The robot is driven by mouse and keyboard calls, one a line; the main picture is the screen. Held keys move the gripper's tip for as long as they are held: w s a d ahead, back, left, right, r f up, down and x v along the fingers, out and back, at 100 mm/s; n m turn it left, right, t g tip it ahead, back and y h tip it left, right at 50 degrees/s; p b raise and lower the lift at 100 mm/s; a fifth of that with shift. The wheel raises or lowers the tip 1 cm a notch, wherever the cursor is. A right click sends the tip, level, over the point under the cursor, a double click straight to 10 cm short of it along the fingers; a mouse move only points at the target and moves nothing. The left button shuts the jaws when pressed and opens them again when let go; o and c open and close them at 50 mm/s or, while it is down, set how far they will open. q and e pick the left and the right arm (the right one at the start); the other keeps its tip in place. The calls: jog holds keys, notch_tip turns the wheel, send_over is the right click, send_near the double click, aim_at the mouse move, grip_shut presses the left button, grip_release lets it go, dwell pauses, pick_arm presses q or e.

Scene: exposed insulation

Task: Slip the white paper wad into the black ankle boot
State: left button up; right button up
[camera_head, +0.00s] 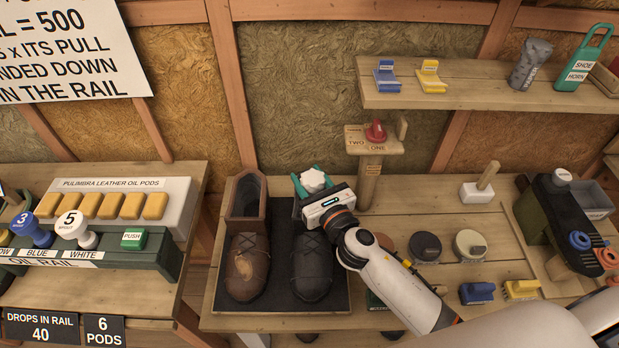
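The black ankle boot (312,268) stands on a dark mat at the middle of the workbench, toe toward me. The white paper wad (314,181) is between the teal fingers of my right gripper (313,183), which is over the opening end of the black boot. The gripper body hides the boot's opening, so I cannot tell how far the wad is above or inside it. The fingers appear closed on the wad's sides. My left gripper is not in view.
A brown boot (247,265) stands close to the left of the black boot. A wooden post with a red knob (376,132) rises behind my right gripper. Round tins (425,247) and brushes (477,292) lie to the right. A shelf (470,90) hangs at the back.

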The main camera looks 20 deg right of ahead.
jog(key=o, duration=0.4)
jog(key=s+b, duration=0.1)
jog(key=s, duration=0.3)
jog(key=s+d, duration=0.1)
jog(key=s, duration=0.3)
jog(key=s+d+b, duration=0.1)
jog(key=s, duration=0.2)
jog(key=shift+s+d+b, duration=0.15)
jog(key=shift+s+b, duration=0.2)
jog(key=shift+s, duration=0.05)
jog(key=shift+s, duration=0.1)
